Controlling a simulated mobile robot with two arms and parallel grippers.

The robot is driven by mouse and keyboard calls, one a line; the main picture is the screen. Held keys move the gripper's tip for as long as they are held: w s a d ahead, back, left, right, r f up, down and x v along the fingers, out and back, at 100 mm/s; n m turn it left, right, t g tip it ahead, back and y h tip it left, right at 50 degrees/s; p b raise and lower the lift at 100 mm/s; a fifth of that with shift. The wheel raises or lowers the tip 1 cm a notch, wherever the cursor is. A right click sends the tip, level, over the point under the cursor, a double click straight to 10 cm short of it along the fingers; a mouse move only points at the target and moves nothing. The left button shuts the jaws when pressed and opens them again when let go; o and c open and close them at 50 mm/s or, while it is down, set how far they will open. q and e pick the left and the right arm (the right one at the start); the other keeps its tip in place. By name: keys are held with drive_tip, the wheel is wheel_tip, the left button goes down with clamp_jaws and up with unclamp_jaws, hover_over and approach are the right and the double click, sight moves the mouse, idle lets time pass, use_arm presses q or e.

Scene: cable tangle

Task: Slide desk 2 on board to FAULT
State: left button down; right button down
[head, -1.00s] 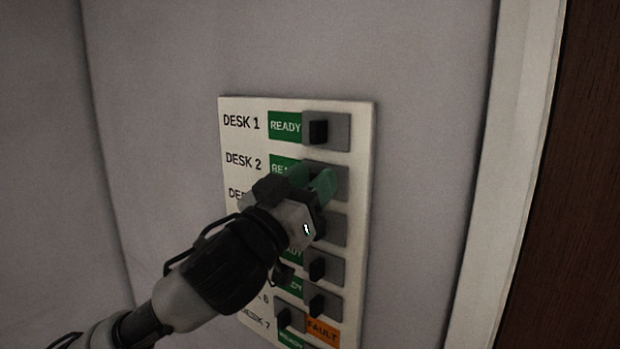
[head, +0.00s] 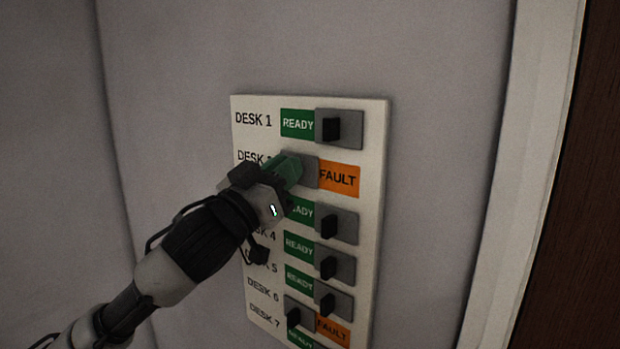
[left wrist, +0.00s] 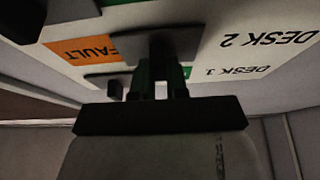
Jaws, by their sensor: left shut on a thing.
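The white board (head: 378,130) on the wall carries a column of labelled desk sliders. In the desk 2 row, the grey slider plate (head: 309,172) sits on the left and the orange FAULT label (head: 339,179) shows to its right. My left gripper (head: 288,170) is at this plate, with its green fingers shut on the desk 2 slider knob. The fingers hide the knob in the head view. In the left wrist view the grey plate (left wrist: 165,45) lies beyond the fingertips (left wrist: 158,75), with FAULT (left wrist: 78,50) beside it. My right gripper is not in view.
The desk 1 slider (head: 338,129) above sits at the right with READY (head: 297,123) showing. Several rows below also show READY; a lower one shows FAULT (head: 334,331). A pale door frame (head: 497,180) stands right of the board. The wall between is clear.

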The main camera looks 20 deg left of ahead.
use_arm(q)
drive_tip(key=shift+a+r, duration=0.1)
drive_tip(key=shift+a, duration=0.15)
drive_tip(key=shift+w, duration=0.1)
drive_tip(key=c, duration=1.1)
unclamp_jaws()
drive_tip(key=shift+a, duration=0.25)
drive_tip(key=shift+d, duration=0.1)
drive_tip(key=shift+b+v, duration=2.7)
drive_tip(key=shift+v, duration=2.75)
